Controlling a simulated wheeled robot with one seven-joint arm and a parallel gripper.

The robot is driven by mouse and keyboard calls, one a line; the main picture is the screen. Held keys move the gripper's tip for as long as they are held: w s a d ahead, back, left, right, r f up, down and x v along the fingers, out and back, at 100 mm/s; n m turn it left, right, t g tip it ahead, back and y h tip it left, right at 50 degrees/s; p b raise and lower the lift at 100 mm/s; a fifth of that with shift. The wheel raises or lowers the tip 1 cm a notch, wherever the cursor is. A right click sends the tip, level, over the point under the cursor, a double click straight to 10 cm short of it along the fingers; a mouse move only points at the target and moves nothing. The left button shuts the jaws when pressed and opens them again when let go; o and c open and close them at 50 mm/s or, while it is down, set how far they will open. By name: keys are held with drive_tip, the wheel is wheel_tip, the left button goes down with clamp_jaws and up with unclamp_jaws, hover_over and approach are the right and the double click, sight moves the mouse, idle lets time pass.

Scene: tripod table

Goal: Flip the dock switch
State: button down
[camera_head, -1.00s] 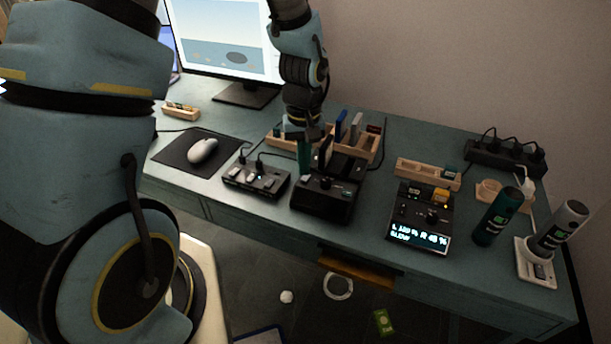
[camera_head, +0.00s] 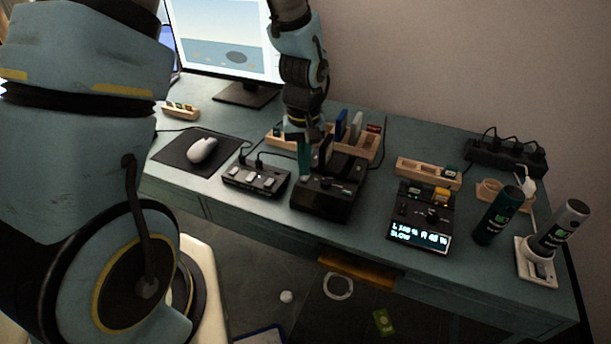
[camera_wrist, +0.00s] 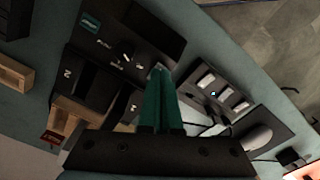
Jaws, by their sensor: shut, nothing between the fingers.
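The dock is a black box (camera_head: 328,196) on the desk, right of the switch hub. In the wrist view its front panel (camera_wrist: 97,45) shows a teal label, white lettering and small light-tipped controls (camera_wrist: 126,57); which one is the dock switch I cannot tell for sure. My gripper (camera_head: 304,172) points down over the dock's left side. In the wrist view its teal fingers (camera_wrist: 159,72) are together with nothing between them, their tips by the panel's edge near the controls. Whether they touch the dock I cannot tell.
A black hub (camera_head: 256,179) with pale switches and cables sits close left of the dock. A wooden rack (camera_head: 368,146) stands behind. A display box (camera_head: 421,217), a dark green cylinder (camera_head: 497,216) and a mouse (camera_head: 203,149) are farther off. Bare desk lies between dock and display box.

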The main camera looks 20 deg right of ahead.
sight(304, 178)
drive_tip(key=shift+f+b, duration=0.45)
drive_tip(key=shift+f, duration=0.25)
idle(0.3)
drive_tip(key=shift+r+p, duration=2.9)
drive_tip(key=shift+r, duration=0.65)
